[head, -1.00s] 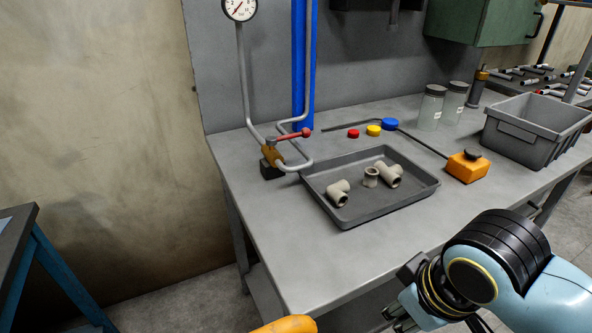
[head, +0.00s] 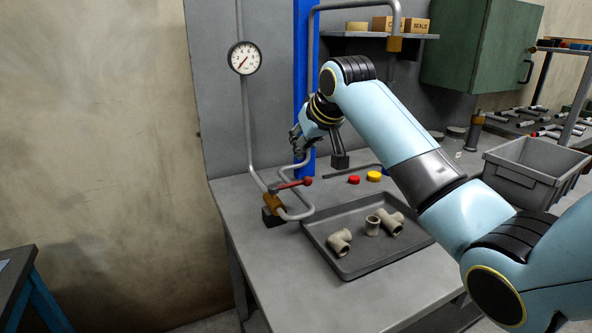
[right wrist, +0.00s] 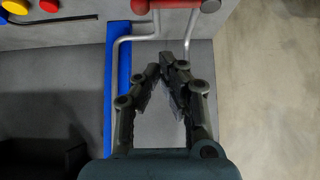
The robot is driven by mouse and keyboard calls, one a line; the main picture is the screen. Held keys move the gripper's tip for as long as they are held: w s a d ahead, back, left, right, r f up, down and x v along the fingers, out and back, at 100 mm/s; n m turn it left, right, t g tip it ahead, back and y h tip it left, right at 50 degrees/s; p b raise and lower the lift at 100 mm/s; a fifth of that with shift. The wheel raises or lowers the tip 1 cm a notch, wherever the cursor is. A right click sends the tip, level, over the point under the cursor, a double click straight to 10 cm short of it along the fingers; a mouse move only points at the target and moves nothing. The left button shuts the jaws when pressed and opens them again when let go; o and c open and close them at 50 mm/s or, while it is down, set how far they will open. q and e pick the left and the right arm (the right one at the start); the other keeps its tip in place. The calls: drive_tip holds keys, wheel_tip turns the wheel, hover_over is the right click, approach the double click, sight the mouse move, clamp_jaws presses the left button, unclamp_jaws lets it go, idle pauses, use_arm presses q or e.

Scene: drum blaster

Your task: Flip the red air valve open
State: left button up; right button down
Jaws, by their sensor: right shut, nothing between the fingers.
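The red air valve lever (head: 293,184) sits on a brass valve body (head: 272,204) on the grey pipe at the back left of the bench. It lies nearly level, its round red end pointing right. Its red part also shows at the top edge of the right wrist view (right wrist: 166,4). My right gripper (head: 297,150) is above and behind the lever, apart from it, in front of the blue post. In the right wrist view its fingers (right wrist: 168,68) are shut with nothing between them. My left gripper is not in view.
A grey tray (head: 345,273) with several pipe fittings lies right of the valve. A red cap (head: 354,180) and yellow cap (head: 374,176) lie behind it. The blue post (head: 304,80), bent grey pipes and gauge (head: 244,58) stand close to my right gripper. A grey bin (head: 530,170) stands right.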

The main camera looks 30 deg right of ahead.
sight(291, 185)
drive_tip(key=shift+w+d+r, duration=0.1)
drive_tip(key=shift+w+r, duration=0.2)
drive_tip(key=b+x, duration=0.1)
drive_tip(key=x, duration=0.8)
drive_tip(key=shift+w+f+b, duration=0.15)
drive_tip(key=shift+w+b, duration=0.05)
drive_tip(key=shift+b, duration=0.15)
drive_tip(key=shift+w+f, duration=0.1)
drive_tip(key=shift+f, duration=0.25)
drive_tip(key=s+p, duration=0.1)
drive_tip(key=s, duration=0.2)
drive_tip(key=shift+s+f, duration=0.2)
drive_tip(key=shift+s, duration=0.15)
